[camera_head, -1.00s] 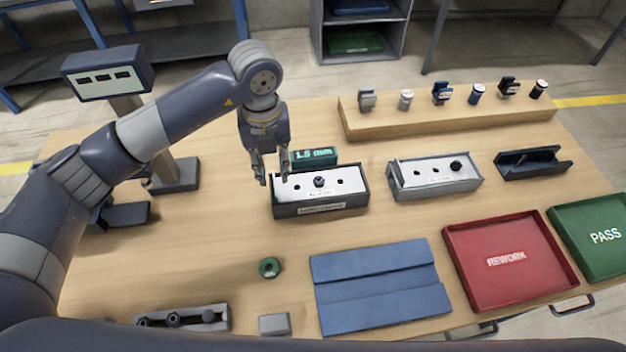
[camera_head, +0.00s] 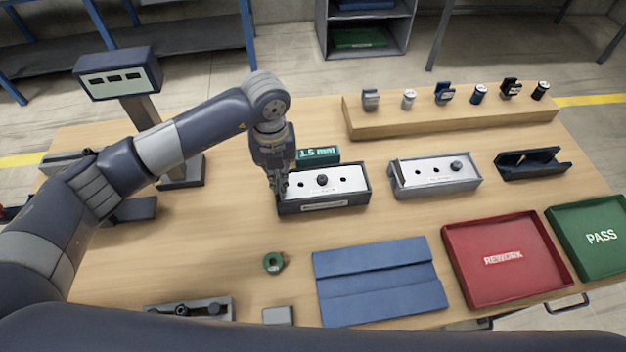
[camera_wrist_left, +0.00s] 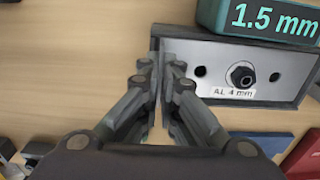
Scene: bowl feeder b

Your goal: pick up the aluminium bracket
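The aluminium bracket (camera_head: 343,178) is a pale plate with holes and a dark bolt, lying in the dark fixture (camera_head: 325,205) behind the blue mat. In the left wrist view the bracket (camera_wrist_left: 213,68) has a label reading "AL 4 mm", and its thin upright edge at the left end is between the fingers. My left gripper (camera_head: 279,187) is down at that left end, pointing downwards. In the left wrist view its fingertips (camera_wrist_left: 161,68) are close together on either side of the upright edge. The exact contact is partly hidden by the fingers. My right gripper is out of view.
A green block marked 1.5 mm (camera_head: 319,155) stands just behind the fixture. A second fixture (camera_head: 437,188) with a pale plate is to the right. A green ring (camera_head: 273,262), a blue mat (camera_head: 375,280), a red REWORK tray (camera_head: 463,282) and a green PASS tray (camera_head: 598,262) lie nearer.

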